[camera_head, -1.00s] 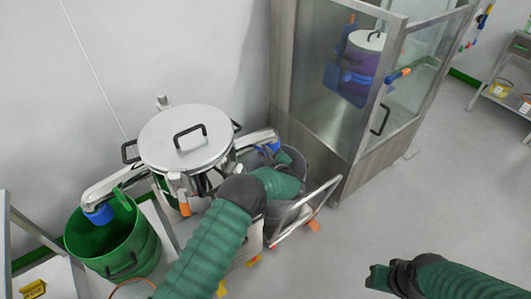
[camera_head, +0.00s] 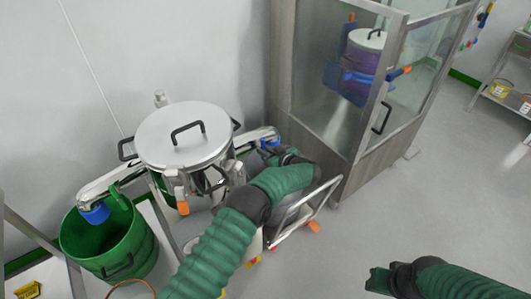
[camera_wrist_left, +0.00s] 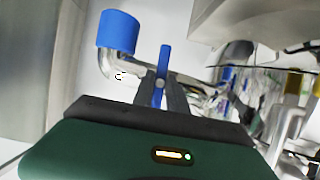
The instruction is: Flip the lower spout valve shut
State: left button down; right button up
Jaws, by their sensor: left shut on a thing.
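A steel vessel with a round lid (camera_head: 184,135) stands by the wall. A steel spout on its left (camera_head: 108,185) ends in a blue cuff above a green drum (camera_head: 108,245). A second spout (camera_head: 258,136) with a blue end comes out on its right. My left gripper (camera_head: 285,155) is at this right spout. In the left wrist view, a blue valve lever (camera_wrist_left: 162,72) stands between the fingers of my left gripper (camera_wrist_left: 160,92), which is shut on it, beside the blue spout end (camera_wrist_left: 118,31). My right gripper (camera_head: 378,279) is apart, low over the floor; its jaw opening is unclear.
A glass-walled steel booth (camera_head: 335,90) stands right of the vessel, with a purple container (camera_head: 357,80) inside. A tilted metal-framed cart (camera_head: 305,213) is close beside my left forearm. Open floor (camera_head: 420,190) lies on the right. Shelving is far right.

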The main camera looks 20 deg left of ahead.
pick_arm(q)
jog(key=shift+w+r, duration=0.1)
dwell(0.3)
jog(key=c, duration=1.3)
grip_release()
jog(key=shift+c, duration=0.2)
jog(key=shift+d, duration=0.1)
jog(key=p+v, duration=0.2)
jog(key=v, duration=1.4)
jog(key=shift+s+d, duration=0.25)
jog(key=shift+d, duration=0.1)
